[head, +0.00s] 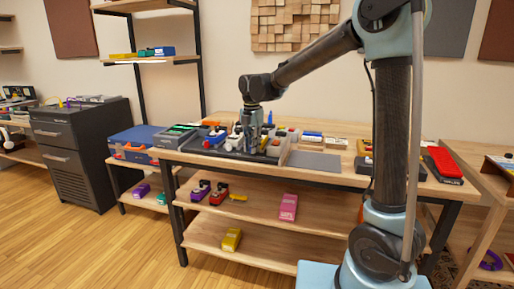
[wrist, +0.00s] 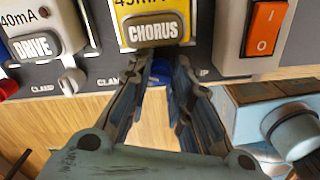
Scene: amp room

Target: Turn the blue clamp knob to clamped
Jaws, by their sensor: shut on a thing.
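The blue clamp knob (wrist: 161,69) shows in the wrist view between my fingertips, just below the yellow CHORUS pedal (wrist: 150,22). My gripper (wrist: 160,72) is shut on the knob, and its fingers hide most of it. Its turned position cannot be told. In the head view my gripper (head: 251,128) reaches down to the dark pedal board (head: 228,154) on the bench; the knob is not distinguishable there.
A grey DRIVE pedal (wrist: 35,40) with a pale clamp knob (wrist: 71,82) sits left of the fingers. A grey mat (head: 314,161) lies right of the board.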

